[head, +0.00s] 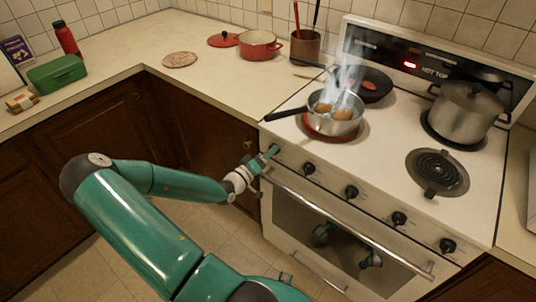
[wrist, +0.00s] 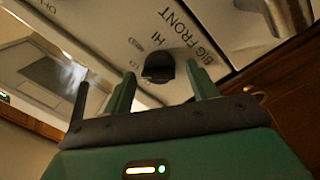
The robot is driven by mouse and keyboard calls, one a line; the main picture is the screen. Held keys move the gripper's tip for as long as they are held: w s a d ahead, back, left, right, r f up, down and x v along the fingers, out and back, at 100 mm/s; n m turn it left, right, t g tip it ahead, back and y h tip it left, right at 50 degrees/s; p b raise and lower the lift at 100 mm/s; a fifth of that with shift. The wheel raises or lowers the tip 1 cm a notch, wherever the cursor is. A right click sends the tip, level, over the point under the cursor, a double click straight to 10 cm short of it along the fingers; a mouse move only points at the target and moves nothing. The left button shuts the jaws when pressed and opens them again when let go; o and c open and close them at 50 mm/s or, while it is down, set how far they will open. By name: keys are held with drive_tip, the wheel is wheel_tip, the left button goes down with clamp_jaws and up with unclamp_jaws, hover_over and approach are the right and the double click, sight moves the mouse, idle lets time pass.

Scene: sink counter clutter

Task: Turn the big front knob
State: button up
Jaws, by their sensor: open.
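The big front knob (wrist: 158,66) is black and sits on the white stove panel beside the printed words "BIG FRONT", "HI" and "MED" in the wrist view. My gripper (wrist: 161,74) is open, with one green finger on each side of the knob and gaps showing on both sides. I cannot tell how deep the fingers reach along it. In the head view my gripper (head: 272,152) is at the left end of the stove's front panel and hides this knob. The steaming saucepan (head: 333,121) with brown food sits on a red-glowing front burner (head: 311,130).
Several other black knobs run rightward along the panel, the nearest being this one (head: 308,168). The oven handle (head: 345,222) is just below. A dark frying pan (head: 372,85) and a lidded pot (head: 464,110) stand behind. The counter (head: 200,90) lies left.

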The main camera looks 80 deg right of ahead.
drive_tip(key=v, duration=1.3)
drive_tip(key=shift+a, duration=0.25)
